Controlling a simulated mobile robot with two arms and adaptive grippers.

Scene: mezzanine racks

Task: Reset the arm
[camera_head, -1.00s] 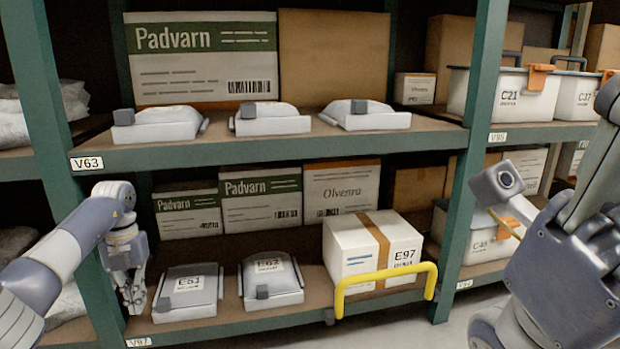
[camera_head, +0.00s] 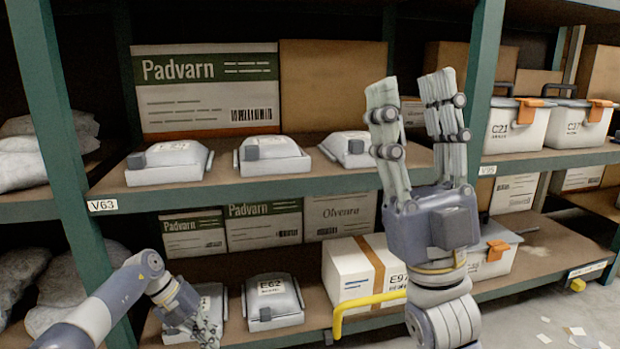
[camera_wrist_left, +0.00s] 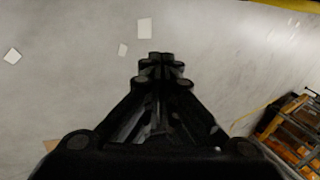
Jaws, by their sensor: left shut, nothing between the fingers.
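My right gripper (camera_head: 418,103) stands upright at the right of the middle in the head view, in front of the rack. Its two fingers are spread apart with nothing between them. My left gripper (camera_head: 207,333) is low at the left, in front of the lower shelf, and partly covers a white packet (camera_head: 212,300). In the left wrist view the left fingers (camera_wrist_left: 160,62) are together and empty, with grey floor behind them.
The lower shelf holds packet E62 (camera_head: 272,302) and a white carton E97 (camera_head: 350,272) behind a yellow bar (camera_head: 366,300). Several packets and a Padvarn box (camera_head: 207,90) stand on the upper shelf. Green posts (camera_head: 484,60) frame the bays.

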